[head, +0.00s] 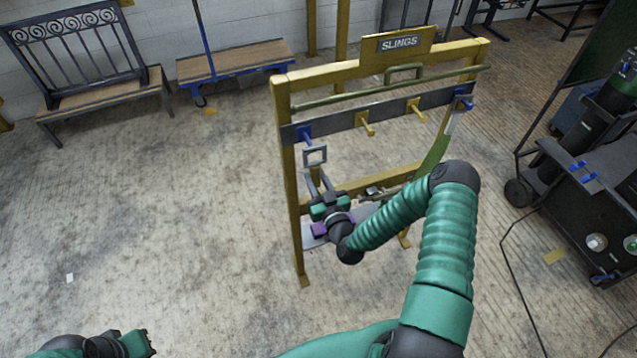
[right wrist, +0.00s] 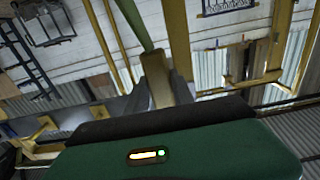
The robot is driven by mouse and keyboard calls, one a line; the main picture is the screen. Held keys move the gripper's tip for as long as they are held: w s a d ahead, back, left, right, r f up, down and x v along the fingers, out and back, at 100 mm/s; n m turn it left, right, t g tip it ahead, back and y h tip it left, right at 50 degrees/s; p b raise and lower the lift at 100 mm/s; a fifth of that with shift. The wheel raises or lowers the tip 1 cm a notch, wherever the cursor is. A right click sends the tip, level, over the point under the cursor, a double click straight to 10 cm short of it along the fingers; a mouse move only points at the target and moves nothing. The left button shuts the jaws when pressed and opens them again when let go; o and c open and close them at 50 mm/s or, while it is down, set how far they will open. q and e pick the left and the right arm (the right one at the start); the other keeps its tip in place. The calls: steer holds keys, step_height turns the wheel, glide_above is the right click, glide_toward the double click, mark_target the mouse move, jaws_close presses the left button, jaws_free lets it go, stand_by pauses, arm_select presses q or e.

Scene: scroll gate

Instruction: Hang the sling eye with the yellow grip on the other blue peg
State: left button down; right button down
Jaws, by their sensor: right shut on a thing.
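The yellow rack (head: 292,190) carries a dark rail with a blue peg (head: 304,133) at its left end and another blue peg (head: 462,101) at its right end. A grey square sling eye (head: 315,156) is just below the left blue peg. I cannot tell whether they touch. My right gripper (head: 317,180) is shut beneath this eye, on its grip; a tan piece (right wrist: 158,82) shows between the fingers in the right wrist view. A green sling (head: 433,158) hangs from the right blue peg and passes behind my right arm. My left gripper (head: 140,343) is at the bottom left; its jaw state is unclear.
Two yellow pegs (head: 365,124) (head: 414,107) stand between the blue ones. A green bar (head: 345,92) runs above the rail. A black cart (head: 575,200) with a cylinder stands at right. A bench (head: 100,95) and a flat trolley (head: 235,62) are behind.

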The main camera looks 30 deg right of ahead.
steer(key=shift+b+x, duration=0.35)
steer(key=shift+x, duration=1.05)
steer(key=w, duration=0.1)
steer(key=w+f+b, duration=0.1)
steer(key=w+d+b, duration=0.1)
steer(key=shift+w+f, duration=0.2)
steer(key=shift+w, duration=0.05)
steer(key=c, duration=1)
jaws_free()
steer(key=shift+o, duration=0.2)
steer(key=shift+o, duration=1)
